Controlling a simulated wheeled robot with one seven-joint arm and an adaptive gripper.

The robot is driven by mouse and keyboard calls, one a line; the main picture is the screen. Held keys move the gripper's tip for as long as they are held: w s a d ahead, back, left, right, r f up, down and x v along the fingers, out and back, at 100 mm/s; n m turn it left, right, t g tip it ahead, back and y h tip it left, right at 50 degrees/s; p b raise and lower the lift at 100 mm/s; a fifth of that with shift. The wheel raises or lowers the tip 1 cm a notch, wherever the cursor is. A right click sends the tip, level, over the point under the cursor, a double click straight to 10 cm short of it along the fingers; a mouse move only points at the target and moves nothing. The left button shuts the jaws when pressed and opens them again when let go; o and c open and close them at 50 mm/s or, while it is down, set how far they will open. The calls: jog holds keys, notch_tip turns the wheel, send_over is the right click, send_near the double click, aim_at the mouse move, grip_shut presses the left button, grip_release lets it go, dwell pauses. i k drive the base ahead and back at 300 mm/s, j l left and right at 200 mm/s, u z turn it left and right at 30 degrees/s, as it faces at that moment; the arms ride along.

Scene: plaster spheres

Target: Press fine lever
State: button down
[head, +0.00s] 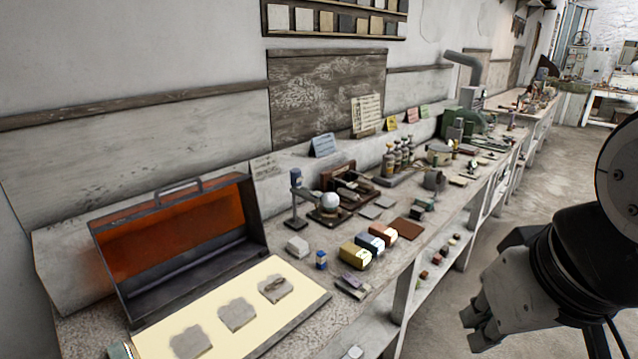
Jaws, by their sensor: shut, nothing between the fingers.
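I cannot pick out the fine lever for certain; the small parts on the bench are too small to tell apart. A white sphere (330,202) sits on a dark round base on the bench. A blue-topped dark stand (297,200) is just left of it. A brown wooden device (350,187) with small parts stands behind the sphere. My gripper (474,328) is at the lower right, shut and empty, in front of the bench and well apart from these things.
The long workbench (290,240) runs from lower left to upper right. An open orange-lined case (175,250) and a cream board (255,312) with grey patches fill its near end. The floor (560,150) at right is clear.

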aim_at(352, 185)
jog(key=u, duration=0.55)
jog(key=i+l+u, duration=0.15)
jog(key=l+u, duration=0.2)
jog(key=i+l+u, duration=0.1)
jog(key=l+u, duration=0.25)
jog(key=l, duration=0.15)
jog(key=l+u, duration=0.55)
jog(key=l, duration=1.45)
jog(key=l+u, duration=0.15)
jog(key=l, duration=1.45)
jog(key=k, duration=0.05)
